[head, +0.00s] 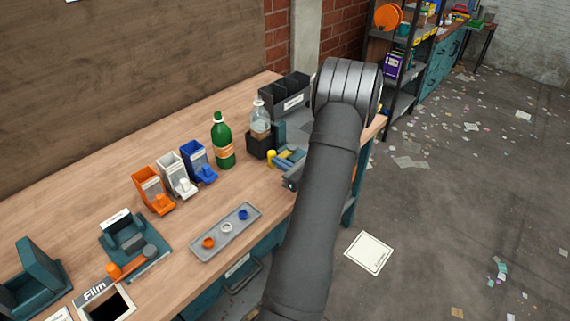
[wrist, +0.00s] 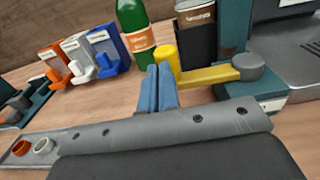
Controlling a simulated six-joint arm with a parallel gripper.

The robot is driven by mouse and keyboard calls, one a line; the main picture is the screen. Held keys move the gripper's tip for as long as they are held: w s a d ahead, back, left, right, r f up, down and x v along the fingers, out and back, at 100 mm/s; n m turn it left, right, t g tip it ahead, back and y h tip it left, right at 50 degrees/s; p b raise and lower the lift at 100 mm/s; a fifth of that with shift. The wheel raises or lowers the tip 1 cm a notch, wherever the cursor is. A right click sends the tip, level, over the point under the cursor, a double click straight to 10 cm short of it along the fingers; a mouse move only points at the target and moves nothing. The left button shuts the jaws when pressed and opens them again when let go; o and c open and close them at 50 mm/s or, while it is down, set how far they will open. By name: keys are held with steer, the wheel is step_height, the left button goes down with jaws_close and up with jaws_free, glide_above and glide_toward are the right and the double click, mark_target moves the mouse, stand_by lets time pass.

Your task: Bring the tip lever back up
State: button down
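The tip lever is a yellow bar (wrist: 205,76) with an upright yellow knob (wrist: 166,57) at its left end and a grey round pivot (wrist: 248,67) at its right. It lies low, roughly level, beside a teal stand. The knob also shows in the head view (head: 271,158). A black holder (head: 261,145) by the stand bears an upright clear bottle (head: 260,117). My gripper (wrist: 158,72) has its two blue fingers together, just in front of the knob and the lever's left end. They hide part of the bar. I cannot tell whether they touch it.
A green bottle (head: 222,140) stands left of the holder. Orange (head: 149,187), white (head: 172,173) and blue (head: 195,160) dispensers stand farther left. A grey tray (head: 207,251) with small coloured cups lies in front. A black bin (head: 286,95) stands behind.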

steer(key=shift+a, duration=0.1)
steer(key=s+a+v, duration=0.1)
steer(key=v, duration=1.3)
steer(key=shift+s+a, duration=0.35)
steer(key=shift+w+r, duration=0.1)
steer(key=x, duration=0.4)
steer(key=w+d+x, duration=0.1)
steer(key=x, duration=0.9)
steer(key=shift+w+d, duration=0.3)
steer(key=shift+d, duration=0.05)
steer(key=shift+s+d, duration=0.1)
